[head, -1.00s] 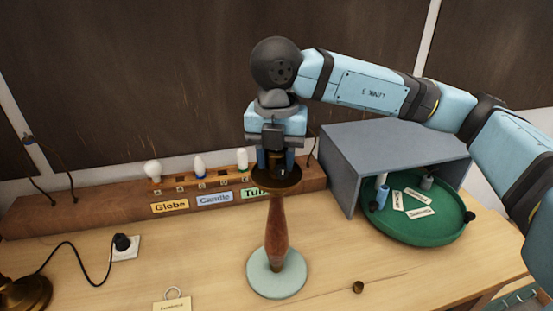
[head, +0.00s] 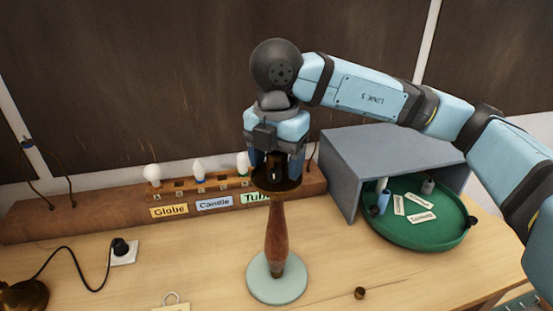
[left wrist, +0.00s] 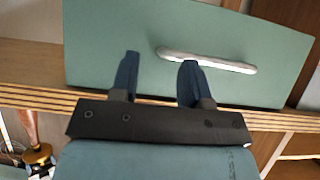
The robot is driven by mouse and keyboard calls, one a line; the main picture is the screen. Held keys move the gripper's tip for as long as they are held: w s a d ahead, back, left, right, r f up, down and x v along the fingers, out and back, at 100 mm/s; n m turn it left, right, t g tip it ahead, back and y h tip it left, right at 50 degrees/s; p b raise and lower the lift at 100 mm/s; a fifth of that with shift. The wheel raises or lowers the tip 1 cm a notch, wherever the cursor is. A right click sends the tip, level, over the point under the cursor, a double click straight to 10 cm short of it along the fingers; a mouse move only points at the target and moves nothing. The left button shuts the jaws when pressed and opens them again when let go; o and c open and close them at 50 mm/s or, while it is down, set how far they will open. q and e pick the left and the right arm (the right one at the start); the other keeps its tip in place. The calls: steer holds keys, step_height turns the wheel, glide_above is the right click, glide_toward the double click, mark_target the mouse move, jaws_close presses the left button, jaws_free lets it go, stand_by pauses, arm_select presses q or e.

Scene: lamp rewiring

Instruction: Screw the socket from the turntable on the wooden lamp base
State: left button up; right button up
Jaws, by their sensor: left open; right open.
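The wooden lamp base (head: 275,230) stands upright on a pale green disc (head: 268,290). A dark brass plate (head: 276,187) tops it, and a dark socket (head: 274,162) sits upright at the plate's centre. My right gripper (head: 276,172) points down over the lamp with its fingers open, one on each side of the socket. The green turntable (head: 400,237) stands partly under a grey cover at the right. My left gripper (left wrist: 157,72) is open and empty in the left wrist view, in front of a green panel with a pale handle (left wrist: 205,60).
A wooden rack (head: 100,208) with bulbs and the Globe, Candle and other labels runs along the back. The grey cover (head: 385,150) stands right of the lamp. A small brass piece (head: 360,293) lies at the front right. A wall outlet plate with plug (head: 122,250) lies left.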

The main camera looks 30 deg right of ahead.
arm_select(q)
steer(key=shift+w+d+f, duration=0.1)
steer(key=shift+d+f, duration=0.05)
steer(key=shift+d, duration=0.2)
arm_select(e)
step_height(320, 180, up, 14)
steer(key=shift+f, duration=0.15)
